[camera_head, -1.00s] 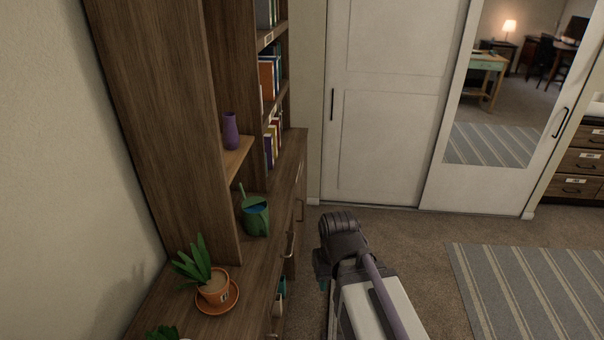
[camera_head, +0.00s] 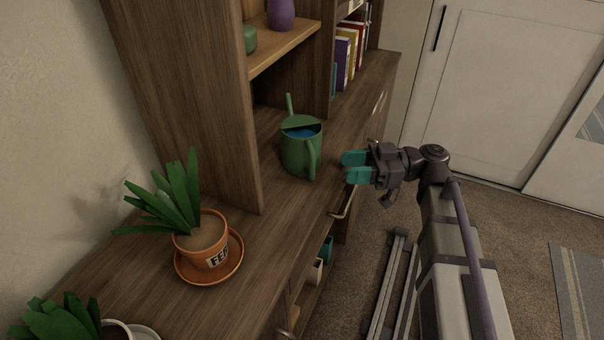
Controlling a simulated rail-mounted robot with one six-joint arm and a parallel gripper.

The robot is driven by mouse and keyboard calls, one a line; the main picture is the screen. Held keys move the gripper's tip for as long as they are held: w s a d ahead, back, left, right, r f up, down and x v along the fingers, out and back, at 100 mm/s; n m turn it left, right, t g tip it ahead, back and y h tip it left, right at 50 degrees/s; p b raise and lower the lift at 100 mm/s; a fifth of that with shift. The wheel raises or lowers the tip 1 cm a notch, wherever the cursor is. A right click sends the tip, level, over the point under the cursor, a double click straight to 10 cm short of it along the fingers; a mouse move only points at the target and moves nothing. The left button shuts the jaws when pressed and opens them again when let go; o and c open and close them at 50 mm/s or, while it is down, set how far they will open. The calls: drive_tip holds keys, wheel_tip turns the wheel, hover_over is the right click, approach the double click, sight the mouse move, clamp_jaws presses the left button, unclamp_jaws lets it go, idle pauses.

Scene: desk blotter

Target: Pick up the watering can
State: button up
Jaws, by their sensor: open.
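The green watering can (camera_head: 298,156) stands upright on the wooden cabinet top, in front of the lower shelf opening. Its thin spout points up at the back, blue shows inside it, and its handle faces the front right. My gripper (camera_head: 349,167) has teal fingertips and is just right of the can, near the cabinet's front edge. It is open and empty, with its fingers pointing left towards the handle. A small gap shows between the fingertips and the can.
A potted plant (camera_head: 203,239) on an orange saucer stands left of the can, with another plant (camera_head: 62,318) at the lower left. A shelf (camera_head: 283,45) holding a purple vase (camera_head: 281,14) overhangs behind the can. Books (camera_head: 345,54) stand further back.

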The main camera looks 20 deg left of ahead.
drive_tip(key=x, duration=1)
drive_tip(key=shift+a+r, duration=0.1)
drive_tip(key=shift+a, duration=0.3)
clamp_jaws()
